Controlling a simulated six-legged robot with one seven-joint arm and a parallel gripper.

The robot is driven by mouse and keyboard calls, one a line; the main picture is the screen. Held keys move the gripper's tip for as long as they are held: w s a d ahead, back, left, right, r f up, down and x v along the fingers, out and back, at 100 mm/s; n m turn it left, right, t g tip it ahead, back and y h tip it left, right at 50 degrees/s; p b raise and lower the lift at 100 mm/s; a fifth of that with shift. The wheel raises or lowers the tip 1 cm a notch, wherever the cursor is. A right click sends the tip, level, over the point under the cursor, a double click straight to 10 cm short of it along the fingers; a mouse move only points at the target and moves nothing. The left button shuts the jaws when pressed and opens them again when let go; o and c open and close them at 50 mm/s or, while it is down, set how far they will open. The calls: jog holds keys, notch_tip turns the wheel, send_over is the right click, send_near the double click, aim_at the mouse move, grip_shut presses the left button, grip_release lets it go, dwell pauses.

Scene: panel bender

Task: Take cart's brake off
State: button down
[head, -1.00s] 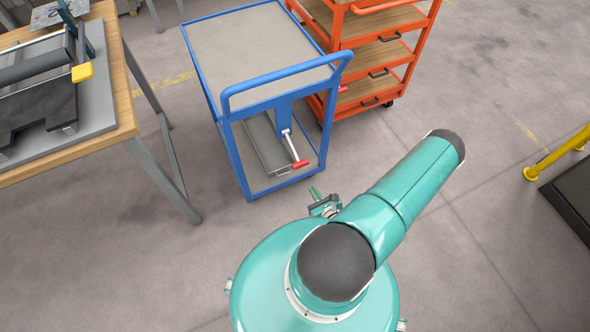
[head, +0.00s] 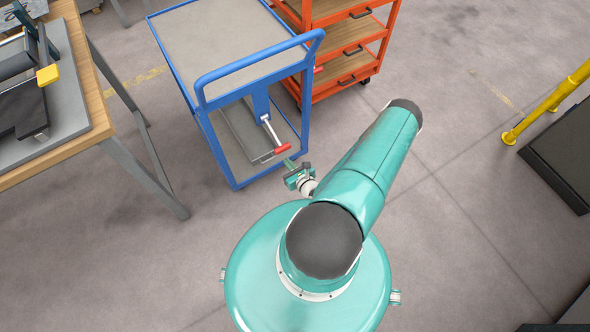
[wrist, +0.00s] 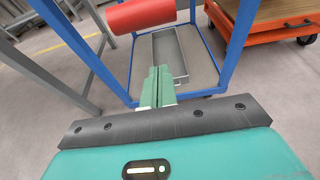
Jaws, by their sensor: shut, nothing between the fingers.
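The blue cart (head: 231,82) stands ahead of me, with a grey top and a lower shelf. Its brake lever (head: 269,130) is a metal rod on a blue upright, slanting down to a red grip (head: 282,148). In the wrist view the red grip (wrist: 140,14) is large at the top, in front of the cart's blue frame (wrist: 226,62). My gripper (head: 291,167) is shut and empty, close to the red grip in the head view. In the wrist view the green fingers (wrist: 157,84) are together, below the grip and apart from it in the picture.
A grey tray (wrist: 168,58) lies on the cart's lower shelf. An orange shelf cart (head: 345,45) stands close behind on the right. A wooden workbench (head: 88,110) with a machine is at left. A yellow rail (head: 545,105) is at right. Floor between is clear.

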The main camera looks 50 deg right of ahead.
jog(key=r, duration=0.1)
jog(key=w+r, duration=0.1)
jog(key=r, duration=0.1)
jog(key=shift+w+d+r, duration=0.2)
jog(key=shift+w+d, duration=0.05)
jog(key=shift+w, duration=0.1)
